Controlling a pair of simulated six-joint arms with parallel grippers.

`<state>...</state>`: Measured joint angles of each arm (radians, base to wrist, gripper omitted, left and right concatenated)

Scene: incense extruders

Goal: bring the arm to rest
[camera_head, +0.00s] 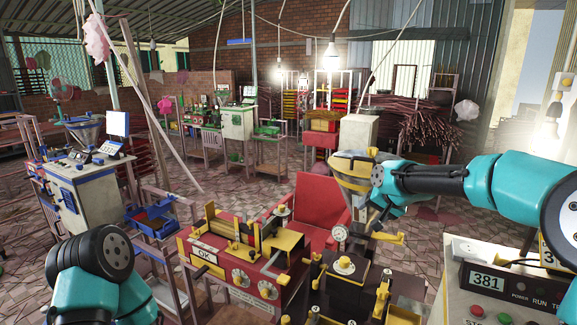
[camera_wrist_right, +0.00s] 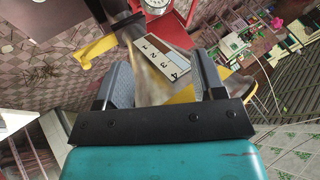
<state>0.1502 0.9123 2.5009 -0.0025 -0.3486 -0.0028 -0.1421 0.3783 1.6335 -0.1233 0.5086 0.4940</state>
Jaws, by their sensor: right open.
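My right arm comes in from the right, and its gripper (camera_head: 380,210) hangs beside a metal hopper with a yellow rim (camera_head: 348,160), above the extruder. In the right wrist view the two grey fingers (camera_wrist_right: 165,78) stand wide apart with nothing held between them. Beyond them show a pale strip with numbers (camera_wrist_right: 168,62), a yellow handle (camera_wrist_right: 92,50) and part of a round dial (camera_wrist_right: 157,4). I cannot tell whether the gripper touches the hopper. Of my left arm only the teal and black links show at the lower left; its gripper is out of view.
A red machine marked OK (camera_head: 250,292) stands at the front middle, with a red chair (camera_head: 318,205) behind it. A control box marked 381 (camera_head: 488,282) is at the lower right. A white machine (camera_head: 88,200) stands left. Tiled floor lies open behind.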

